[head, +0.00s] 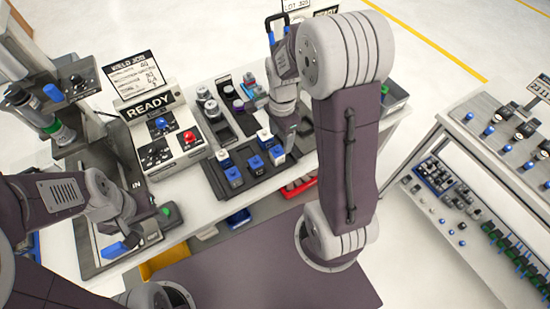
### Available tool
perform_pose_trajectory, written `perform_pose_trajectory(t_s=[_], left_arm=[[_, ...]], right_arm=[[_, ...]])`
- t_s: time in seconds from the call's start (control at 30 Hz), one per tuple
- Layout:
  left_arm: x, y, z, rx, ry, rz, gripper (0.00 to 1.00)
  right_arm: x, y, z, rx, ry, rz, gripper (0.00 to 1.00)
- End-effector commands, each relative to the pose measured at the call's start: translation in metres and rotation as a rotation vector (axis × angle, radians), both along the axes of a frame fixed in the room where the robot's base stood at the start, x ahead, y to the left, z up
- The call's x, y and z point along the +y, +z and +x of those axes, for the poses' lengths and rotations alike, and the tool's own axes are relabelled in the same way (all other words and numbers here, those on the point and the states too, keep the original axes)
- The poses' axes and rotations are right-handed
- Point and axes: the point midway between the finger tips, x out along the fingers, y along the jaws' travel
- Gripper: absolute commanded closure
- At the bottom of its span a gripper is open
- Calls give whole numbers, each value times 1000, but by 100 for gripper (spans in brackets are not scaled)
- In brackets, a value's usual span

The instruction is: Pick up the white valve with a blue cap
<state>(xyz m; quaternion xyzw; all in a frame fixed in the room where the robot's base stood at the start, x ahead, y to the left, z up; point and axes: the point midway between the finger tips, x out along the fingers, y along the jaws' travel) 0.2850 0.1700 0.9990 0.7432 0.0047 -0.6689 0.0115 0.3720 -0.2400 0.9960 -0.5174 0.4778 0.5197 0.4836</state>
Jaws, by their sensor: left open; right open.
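Several small valves with blue caps stand in a black tray (236,190) on the white workbench. White bodies show under the caps of one at the left (222,158), one at the back (263,135) and one at the right (277,155). Others in the front (232,174) and middle (255,163) look mostly blue. My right gripper (288,128) hangs over the bench behind the tray's right side, open; its fingertips are hard to make out. My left gripper (142,232) is open with blue fingers, low at the bench's left end, apart from the valves.
A control box marked READY (150,106) with a red button (189,137) stands left of the tray. Another dark tray (228,108) with round parts lies behind. A green part (170,214) is near my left gripper. A shelf unit (480,150) stands at the right, across open floor.

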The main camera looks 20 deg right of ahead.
Motion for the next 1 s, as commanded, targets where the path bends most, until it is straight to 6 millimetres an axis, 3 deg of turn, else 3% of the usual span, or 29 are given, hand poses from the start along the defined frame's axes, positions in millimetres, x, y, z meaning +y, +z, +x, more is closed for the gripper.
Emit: perform_pose_trajectory(t_s=[0.13,0.37,0.6,0.87,0.9,1.0], left_arm=[[0,0,0,0,0,0,51],[0,0,0,0,0,0,51],[0,0,0,0,0,0,51],[0,0,0,0,0,0,51],[0,0,0,0,0,0,51],[0,0,0,0,0,0,51]], right_arm=[[1,-25,-2,6,2,2,38],[2,-37,-1,3,2,1,38],[6,-78,-4,6,3,2,38],[6,-85,-3,1,3,1,38],[6,-85,-3,1,3,1,41],[6,-85,-3,1,3,1,69]])
